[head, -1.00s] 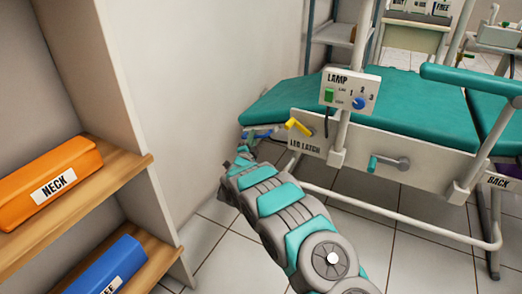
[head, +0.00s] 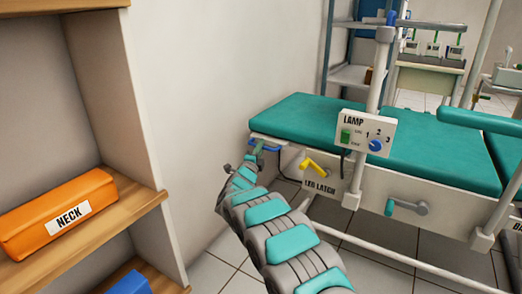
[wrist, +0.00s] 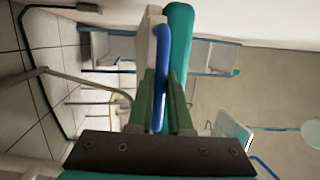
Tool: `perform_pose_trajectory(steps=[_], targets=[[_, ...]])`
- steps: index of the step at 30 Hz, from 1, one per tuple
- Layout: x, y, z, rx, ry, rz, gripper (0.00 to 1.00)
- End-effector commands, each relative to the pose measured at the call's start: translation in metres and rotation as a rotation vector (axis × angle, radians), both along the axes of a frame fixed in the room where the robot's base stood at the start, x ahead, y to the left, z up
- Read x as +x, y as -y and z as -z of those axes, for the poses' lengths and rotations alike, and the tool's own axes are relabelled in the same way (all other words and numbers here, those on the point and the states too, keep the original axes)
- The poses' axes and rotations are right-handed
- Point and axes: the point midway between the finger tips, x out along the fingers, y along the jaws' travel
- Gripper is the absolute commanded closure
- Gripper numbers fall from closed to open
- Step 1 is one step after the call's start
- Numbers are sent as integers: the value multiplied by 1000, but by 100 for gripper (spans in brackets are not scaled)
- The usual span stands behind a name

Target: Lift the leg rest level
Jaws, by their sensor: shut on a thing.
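The leg rest (head: 292,118) is the teal pad at the left end of the dental chair, and it looks roughly in line with the seat pad (head: 440,150). A blue handle (head: 270,148) is at its near left end. My gripper (head: 256,146) is at that handle. In the wrist view, the blue handle (wrist: 162,70) runs between the green fingers of my gripper (wrist: 160,105), which are shut on it, beside the teal pad edge (wrist: 179,40). The yellow leg latch lever (head: 313,167) sits on the side frame, right of my gripper.
A lamp panel (head: 366,133) on a white post stands in front of the chair. A teal-handled crank (head: 405,207) sticks out from the side frame. A wooden shelf (head: 120,215) with an orange NECK cushion (head: 60,212) is close on the left. A wall lies behind.

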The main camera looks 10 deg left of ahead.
Motion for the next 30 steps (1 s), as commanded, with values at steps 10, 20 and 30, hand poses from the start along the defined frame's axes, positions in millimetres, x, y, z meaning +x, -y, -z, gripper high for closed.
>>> perform_pose_trajectory(steps=[10,20,30], targets=[[0,0,-8,2,12,0,65],[0,0,-5,1,8,0,53],[-25,-3,-1,-2,7,1,53]])
